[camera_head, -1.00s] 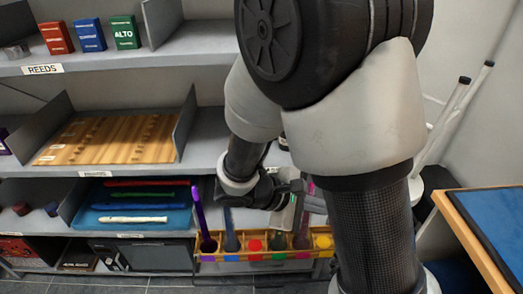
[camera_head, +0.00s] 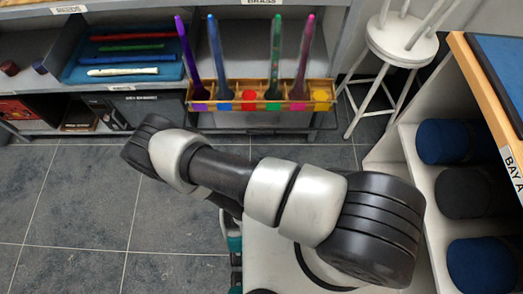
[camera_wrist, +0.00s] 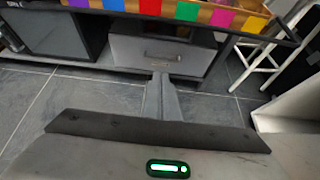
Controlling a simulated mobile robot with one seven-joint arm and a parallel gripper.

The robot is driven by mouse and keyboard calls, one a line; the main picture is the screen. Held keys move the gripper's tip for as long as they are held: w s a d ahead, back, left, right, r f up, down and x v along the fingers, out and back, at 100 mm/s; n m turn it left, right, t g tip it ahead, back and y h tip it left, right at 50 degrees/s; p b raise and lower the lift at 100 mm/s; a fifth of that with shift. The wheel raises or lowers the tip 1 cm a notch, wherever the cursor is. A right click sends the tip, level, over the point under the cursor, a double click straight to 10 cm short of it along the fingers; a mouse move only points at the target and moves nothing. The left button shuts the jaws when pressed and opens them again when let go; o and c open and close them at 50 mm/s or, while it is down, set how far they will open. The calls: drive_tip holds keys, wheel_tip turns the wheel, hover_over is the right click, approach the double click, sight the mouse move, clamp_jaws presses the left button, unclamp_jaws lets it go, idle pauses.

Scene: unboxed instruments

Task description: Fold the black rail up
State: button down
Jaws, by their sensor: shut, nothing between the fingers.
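A dark bar that looks like the black rail (camera_wrist: 268,39) runs along the front of the wooden rack, below its coloured labels, in the wrist view. In the head view a thin dark bar (camera_head: 262,130) shows just under the wooden rack (camera_head: 220,106). My gripper (camera_wrist: 160,76) is shut and empty in the wrist view, pointing toward the cabinet below the rail. It is apart from the rail. In the head view my arm lies across the lower middle and my fingers cannot be made out.
Tall purple, blue, green and pink pieces stand in the rack. A white stool (camera_head: 402,40) is to its right. A bay with dark cylinders (camera_head: 470,192) stands at the right. A grey drawer front (camera_wrist: 160,54) is below the rack. The tiled floor (camera_head: 80,205) at left is clear.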

drive_tip(key=b+x, duration=0.3)
drive_tip(key=x, duration=0.7)
drive_tip(key=r, duration=0.4)
drive_tip(key=shift+w+d, duration=0.1)
drive_tip(key=shift+w, duration=0.15)
drive_tip(key=shift+r, duration=0.15)
